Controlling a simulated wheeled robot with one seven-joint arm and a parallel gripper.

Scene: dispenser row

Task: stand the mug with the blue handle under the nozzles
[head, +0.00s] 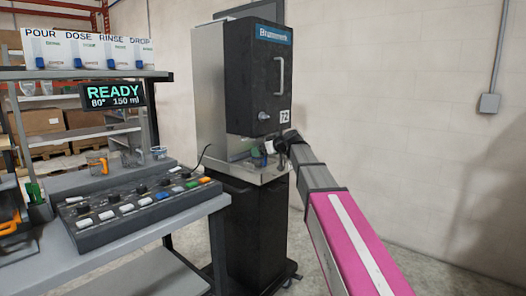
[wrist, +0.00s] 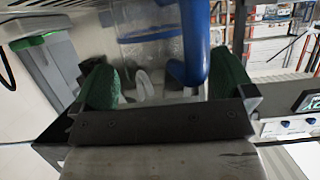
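The mug with the blue handle shows in the wrist view, with a clear body (wrist: 150,42) and a thick blue handle (wrist: 197,45) turned toward my gripper. My gripper (wrist: 165,85) has its two green pads wide apart, with the handle's lower end between them, nearer the right pad. I see a gap between the pads and the handle. In the head view my gripper (head: 265,152) is at the bay of the dark dispenser (head: 258,85), over its metal ledge (head: 250,172). The mug is small there and mostly hidden; the nozzles cannot be made out.
A bench at left carries a control panel (head: 135,205) with coloured switches. Several small mugs stand behind it, one a clear cup (head: 158,152). A sign (head: 113,95) reads READY, 80°, 150 ml. Labelled boxes (head: 88,52) line the shelf above. Floor right of the dispenser is clear.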

